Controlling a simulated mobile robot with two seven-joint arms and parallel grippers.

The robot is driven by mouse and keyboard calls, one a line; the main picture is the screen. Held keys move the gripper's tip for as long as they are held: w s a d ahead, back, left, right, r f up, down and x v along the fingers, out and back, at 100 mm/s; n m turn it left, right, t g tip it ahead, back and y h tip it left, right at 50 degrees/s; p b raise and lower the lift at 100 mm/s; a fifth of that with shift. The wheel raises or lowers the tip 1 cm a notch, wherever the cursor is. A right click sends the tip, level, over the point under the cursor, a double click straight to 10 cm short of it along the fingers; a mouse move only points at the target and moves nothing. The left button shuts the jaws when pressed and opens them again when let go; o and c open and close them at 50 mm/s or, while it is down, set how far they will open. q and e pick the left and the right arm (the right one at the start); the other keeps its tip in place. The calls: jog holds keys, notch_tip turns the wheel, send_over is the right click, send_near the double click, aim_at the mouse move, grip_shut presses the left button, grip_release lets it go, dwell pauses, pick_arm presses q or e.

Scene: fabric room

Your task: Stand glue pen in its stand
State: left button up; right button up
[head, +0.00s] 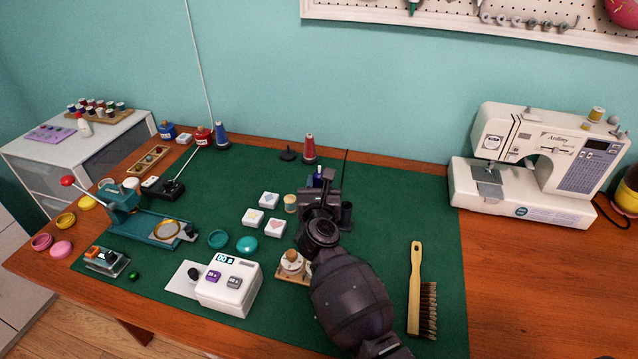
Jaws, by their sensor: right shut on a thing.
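My right gripper (320,190) is over the middle of the green mat, its arm coming in from the bottom. It is shut on a small blue thing (318,178), most of which the gripper hides. This may be the glue pen, but I cannot tell for sure. A dark cup-like piece (347,213) shows just right of the gripper, and a thin dark upright rod (344,167) rises behind it. I cannot tell whether either belongs to the pen's stand. My left gripper is not in view.
The green mat (400,190) has free room right of the gripper. A wooden brush (415,285) lies there. A white device (228,285), white tiles (269,200) and a wooden holder (292,268) are left. A sewing machine (530,190) stands right; thread cones (309,149) stand behind.

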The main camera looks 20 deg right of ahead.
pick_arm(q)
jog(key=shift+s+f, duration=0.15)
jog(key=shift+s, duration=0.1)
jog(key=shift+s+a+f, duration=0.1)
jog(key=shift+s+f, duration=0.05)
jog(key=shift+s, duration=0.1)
pick_arm(e)
jog(key=o, duration=0.9)
jog(key=shift+o, duration=0.2)
jog(key=shift+r, duration=0.1)
jog(key=shift+r, duration=0.35)
notch_tip(320, 180, up, 6)
jog(key=p, duration=0.3)
jog(key=shift+r, duration=0.2)
pick_arm(q)
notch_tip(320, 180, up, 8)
jog(key=p, duration=0.5)
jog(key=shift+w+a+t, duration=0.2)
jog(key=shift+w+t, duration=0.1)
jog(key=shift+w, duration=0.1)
pick_arm(e)
notch_tip(320, 180, up, 13)
